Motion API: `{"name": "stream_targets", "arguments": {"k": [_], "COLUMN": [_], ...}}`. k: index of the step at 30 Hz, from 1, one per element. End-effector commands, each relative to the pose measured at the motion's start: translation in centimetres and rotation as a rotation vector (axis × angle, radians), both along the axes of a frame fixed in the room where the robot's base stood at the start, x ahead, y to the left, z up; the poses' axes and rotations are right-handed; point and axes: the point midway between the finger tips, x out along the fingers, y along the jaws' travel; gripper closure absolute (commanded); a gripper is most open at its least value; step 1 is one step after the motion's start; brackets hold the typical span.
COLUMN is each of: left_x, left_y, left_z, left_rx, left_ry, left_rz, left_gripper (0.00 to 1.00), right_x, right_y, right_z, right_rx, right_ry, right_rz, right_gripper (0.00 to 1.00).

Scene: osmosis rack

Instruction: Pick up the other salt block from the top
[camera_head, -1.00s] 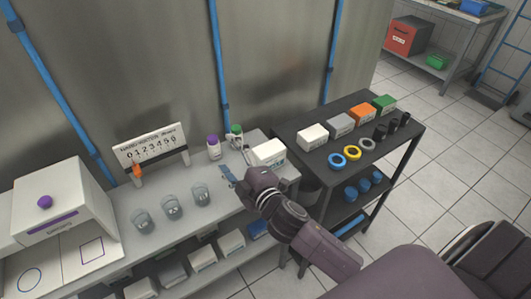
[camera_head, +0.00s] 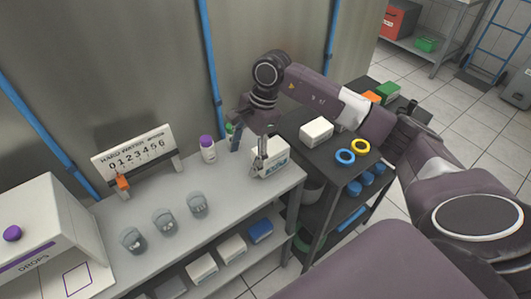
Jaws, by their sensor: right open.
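My right gripper (camera_head: 248,147) is open, with its fingers pointing down over the right end of the grey bench. One finger shows in front of the left part of a white labelled block (camera_head: 276,159) on the bench top. The other finger is left of the block. I cannot tell whether the gripper touches it. A second white block (camera_head: 316,130) sits on the top of the dark cart (camera_head: 325,163). I cannot read which block is salt. My left gripper is not in view.
A purple-capped bottle (camera_head: 208,149) stands left of the gripper, with a green-capped one partly hidden behind it. Three clear cups (camera_head: 165,221) and a number board (camera_head: 137,151) are further left. My right arm hides part of the cart.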

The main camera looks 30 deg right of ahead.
Motion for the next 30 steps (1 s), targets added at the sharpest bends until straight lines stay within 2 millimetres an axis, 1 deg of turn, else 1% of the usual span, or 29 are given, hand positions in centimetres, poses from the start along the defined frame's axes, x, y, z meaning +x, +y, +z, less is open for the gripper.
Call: {"name": "stream_targets", "arguments": {"k": [1, 3, 6, 9, 17, 22, 24, 27, 30], "left_x": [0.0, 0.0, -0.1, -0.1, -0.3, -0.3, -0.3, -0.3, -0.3], "left_y": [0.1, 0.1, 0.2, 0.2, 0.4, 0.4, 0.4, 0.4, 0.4], "left_z": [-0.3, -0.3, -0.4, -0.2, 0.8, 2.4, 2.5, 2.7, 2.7], "left_rx": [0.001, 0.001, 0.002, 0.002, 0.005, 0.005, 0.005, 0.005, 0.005], "left_ry": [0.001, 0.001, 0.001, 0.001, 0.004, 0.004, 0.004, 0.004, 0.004], "left_rz": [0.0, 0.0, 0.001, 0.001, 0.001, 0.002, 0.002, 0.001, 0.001], "left_gripper": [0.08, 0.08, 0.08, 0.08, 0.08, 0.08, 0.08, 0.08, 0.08], "right_x": [0.1, -0.2, -0.5, -0.7, -0.8, -0.7, -0.6, -0.6, -0.5], "right_y": [-2.7, -5.6, -8.1, -9.2, -9.1, -8.3, -8.4, -8.4, -8.4], "right_z": [0.3, 0.7, 1.2, 1.1, -1.5, -3.7, -4.9, -5.9, -6.3], "right_rx": [-0.084, -0.174, -0.253, -0.286, -0.289, -0.286, -0.287, -0.288, -0.288], "right_ry": [0.006, 0.024, 0.043, 0.056, 0.06, 0.061, 0.06, 0.058, 0.055], "right_rz": [0.005, 0.012, 0.015, 0.016, 0.016, 0.016, 0.015, 0.014, 0.014], "right_gripper": [0.36, 0.36, 0.36, 0.36, 0.36, 0.36, 0.36, 0.36, 0.36]}}
